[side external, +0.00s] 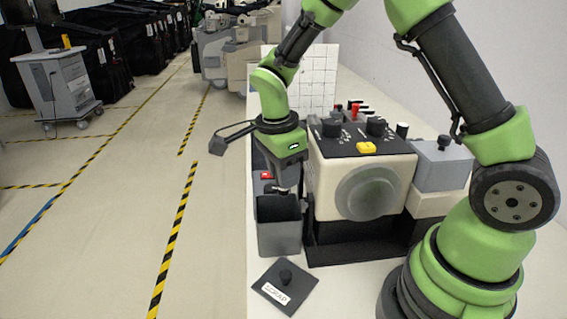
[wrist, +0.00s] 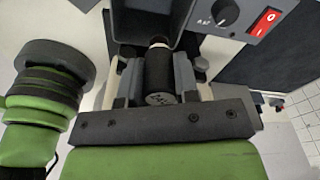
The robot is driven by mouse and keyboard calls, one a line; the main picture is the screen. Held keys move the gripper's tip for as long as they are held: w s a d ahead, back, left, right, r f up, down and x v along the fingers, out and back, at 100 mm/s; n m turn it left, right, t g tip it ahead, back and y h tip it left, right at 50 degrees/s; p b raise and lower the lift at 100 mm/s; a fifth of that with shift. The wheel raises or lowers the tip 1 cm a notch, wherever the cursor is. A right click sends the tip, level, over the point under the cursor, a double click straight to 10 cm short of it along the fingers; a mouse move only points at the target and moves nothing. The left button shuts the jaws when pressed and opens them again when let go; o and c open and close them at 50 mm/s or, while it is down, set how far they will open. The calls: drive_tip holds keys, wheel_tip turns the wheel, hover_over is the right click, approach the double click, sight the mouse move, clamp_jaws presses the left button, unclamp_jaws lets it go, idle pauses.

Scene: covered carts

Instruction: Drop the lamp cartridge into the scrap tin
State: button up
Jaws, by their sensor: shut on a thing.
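My gripper (side external: 283,188) points down at the mouth of the scrap tin (side external: 280,238), a dark grey open box on the table. In the wrist view my gripper (wrist: 157,78) is shut on the lamp cartridge (wrist: 158,70), a dark cylinder with a pale label on its near end and a lighter tip at its far end. In the side view the cartridge is small and hard to make out. I cannot tell whether its lower end is inside the tin's rim. The tin's lid (side external: 270,283), marked SCRAP, lies on the table in front of it.
A cream machine (side external: 400,165) with a round front and dark knobs stands right of the tin. A dark panel with a red switch (wrist: 267,19) is close to my gripper. The table's left edge runs near the tin. A grey box (side external: 443,165) stands farther right.

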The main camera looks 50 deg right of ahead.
drive_tip(key=o, duration=1)
drive_tip(key=shift+r, duration=0.1)
drive_tip(key=r, duration=0.6)
drive_tip(key=a+r, duration=0.1)
drive_tip(key=r, duration=0.2)
drive_tip(key=shift+w, duration=0.2)
drive_tip(key=shift+r, duration=0.35)
